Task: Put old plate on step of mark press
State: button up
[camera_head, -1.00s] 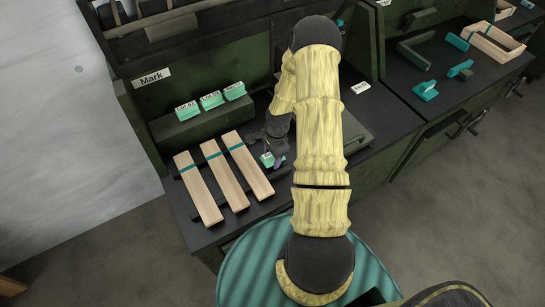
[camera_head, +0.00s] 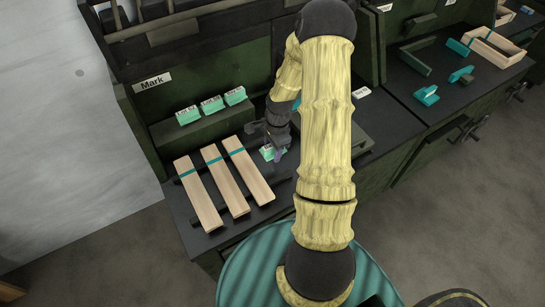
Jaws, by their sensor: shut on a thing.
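My gripper (camera_head: 273,149) points down and is shut on a small teal plate (camera_head: 267,154) with a white label, taken to be the old plate. It is just right of the wooden slats, over or near the black worktop; any gap beneath cannot be made out. The fingers partly hide the plate. The dark green step (camera_head: 200,125) of the mark press is up and left of my gripper, below the "Mark" sign (camera_head: 152,81). Three teal blocks with white labels, the left (camera_head: 187,115), middle (camera_head: 211,105) and right (camera_head: 235,95), stand in a row on it.
Three wooden slats with teal bands, left (camera_head: 201,197), middle (camera_head: 226,181) and right (camera_head: 250,172), lie in front of the step on dark rails. My arm hides the worktop's middle. At right are teal parts (camera_head: 427,95) and a wooden crate (camera_head: 495,48).

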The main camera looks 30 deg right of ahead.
jog(key=shift+r, duration=1.35)
jog(key=shift+w, duration=0.1)
